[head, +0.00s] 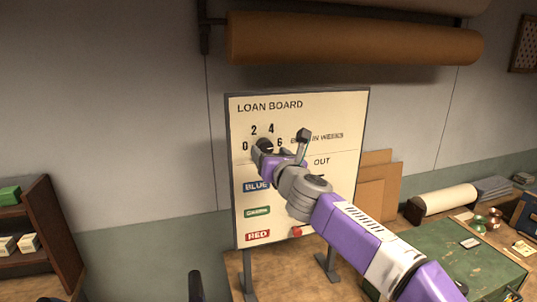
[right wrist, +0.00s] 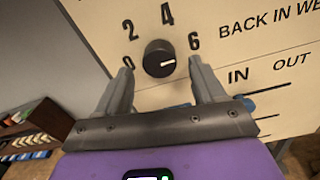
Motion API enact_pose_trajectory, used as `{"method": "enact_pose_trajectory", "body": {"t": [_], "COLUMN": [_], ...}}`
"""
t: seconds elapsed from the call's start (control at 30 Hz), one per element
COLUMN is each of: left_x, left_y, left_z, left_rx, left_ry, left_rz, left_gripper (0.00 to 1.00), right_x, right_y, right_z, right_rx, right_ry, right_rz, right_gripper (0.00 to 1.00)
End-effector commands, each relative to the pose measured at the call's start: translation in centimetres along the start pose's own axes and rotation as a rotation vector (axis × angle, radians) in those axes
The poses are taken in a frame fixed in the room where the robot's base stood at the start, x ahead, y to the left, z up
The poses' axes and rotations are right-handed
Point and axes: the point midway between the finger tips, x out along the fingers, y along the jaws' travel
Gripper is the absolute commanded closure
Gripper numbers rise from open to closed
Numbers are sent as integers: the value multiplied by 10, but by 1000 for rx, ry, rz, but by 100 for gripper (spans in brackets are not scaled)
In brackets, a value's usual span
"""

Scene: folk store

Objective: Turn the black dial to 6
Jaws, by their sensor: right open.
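The black dial (head: 264,145) is a round knob on the upper left of the cream loan board (head: 300,109). In the right wrist view the dial (right wrist: 158,56) shows whole, with the numbers 0, 2, 4 and 6 in an arc around it. Its white mark points right, towards the side of the 6 and slightly below it. My right gripper (right wrist: 161,68) is open, its two fingers on either side of the dial, with a gap to it on each side. In the head view my right gripper partly covers the dial and the board. My left gripper does not clearly show.
Blue (head: 256,186), green (head: 257,211) and red (head: 257,236) labels sit lower on the board. A brown roll (head: 350,42) hangs above.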

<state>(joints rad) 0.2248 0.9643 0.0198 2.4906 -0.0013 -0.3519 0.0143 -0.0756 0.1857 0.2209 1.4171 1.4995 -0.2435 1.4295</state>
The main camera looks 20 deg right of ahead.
Motion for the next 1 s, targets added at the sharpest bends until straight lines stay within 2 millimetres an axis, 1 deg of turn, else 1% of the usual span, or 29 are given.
{"method": "enact_pose_trajectory", "body": {"t": [0.03,0.2,0.3,0.4,0.53,0.87,0.93,1.0], "left_x": [4,8,8,9,9,9,7,0], "left_y": [-2,-3,-3,-3,-3,-3,-3,0], "left_z": [0,0,0,0,0,0,0,0], "left_rx": [0,0,0,0,0,0,0,0], "left_ry": [0,0,0,0,0,0,0,0], "left_rz": [0,0,0,0,0,0,0,0], "left_gripper": [57,57,57,57,57,57,57,57], "right_x": [-10,-36,-48,-55,-58,-58,-58,-58], "right_y": [0,0,0,0,0,0,0,2], "right_z": [-1,-1,0,-1,-1,-1,1,8], "right_rx": [-1,0,1,1,2,1,1,1], "right_ry": [-2,-1,-1,0,1,1,1,1], "right_rz": [0,-1,0,0,0,0,0,0], "right_gripper": [31,31,31,31,31,31,31,31]}}
